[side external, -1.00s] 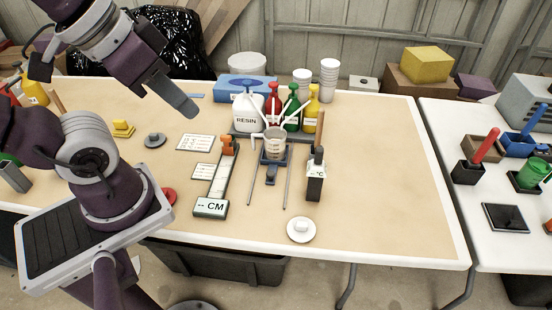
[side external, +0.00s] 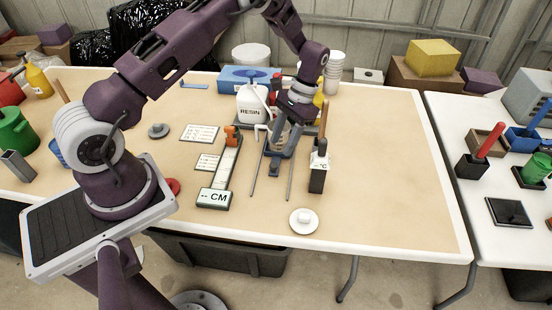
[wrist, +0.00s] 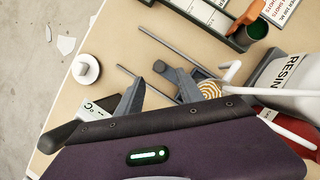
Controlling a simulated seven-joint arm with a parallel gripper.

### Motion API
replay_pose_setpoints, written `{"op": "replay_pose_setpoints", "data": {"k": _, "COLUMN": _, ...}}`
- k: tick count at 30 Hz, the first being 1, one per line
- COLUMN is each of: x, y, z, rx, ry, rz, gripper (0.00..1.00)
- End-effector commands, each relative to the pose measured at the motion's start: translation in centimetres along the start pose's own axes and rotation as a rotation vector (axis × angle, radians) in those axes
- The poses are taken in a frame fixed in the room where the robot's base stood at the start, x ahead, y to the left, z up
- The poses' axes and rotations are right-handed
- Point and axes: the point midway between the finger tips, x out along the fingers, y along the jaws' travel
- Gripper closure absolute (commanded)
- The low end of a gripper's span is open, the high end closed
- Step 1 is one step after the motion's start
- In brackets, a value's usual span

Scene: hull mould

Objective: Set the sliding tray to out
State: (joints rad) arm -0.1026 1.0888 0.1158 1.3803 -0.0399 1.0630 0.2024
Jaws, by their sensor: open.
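The sliding tray sits at the back of two thin rails, with a clear cup (side external: 283,132) on it. Its front handle (side external: 275,170) points toward the table's front edge; the rails (side external: 254,180) run forward beyond it. In the wrist view the dark handle knob (wrist: 160,66) lies near the gap between my fingertips, and the cup's swirled top (wrist: 210,88) is behind. My gripper (side external: 281,152) is open, low over the tray and handle. It also shows in the wrist view (wrist: 158,82). Much of the tray is hidden by my gripper, and I cannot tell whether the fingers touch the handle.
A CM gauge (side external: 218,180) lies to the left. A white resin jug (side external: 250,105) and bottles stand behind. A white round knob (side external: 303,221) is in front; the table's right side is clear.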

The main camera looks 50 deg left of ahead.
Motion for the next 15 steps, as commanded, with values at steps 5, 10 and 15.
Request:
{"op": "replay_pose_setpoints", "data": {"k": 5, "x": 3.5, "y": 0.1, "z": 0.1, "rx": 0.0, "ry": -0.006, "rz": 0.002, "gripper": 0.56}}
{"op": "replay_pose_setpoints", "data": {"k": 10, "x": 5.9, "y": 0.1, "z": 0.1, "rx": 0.001, "ry": -0.003, "rz": 0.001, "gripper": 0.56}}
{"op": "replay_pose_setpoints", "data": {"k": 15, "x": 6.5, "y": 0.1, "z": 0.1, "rx": 0.0, "ry": 0.0, "rz": 0.001, "gripper": 0.56}}
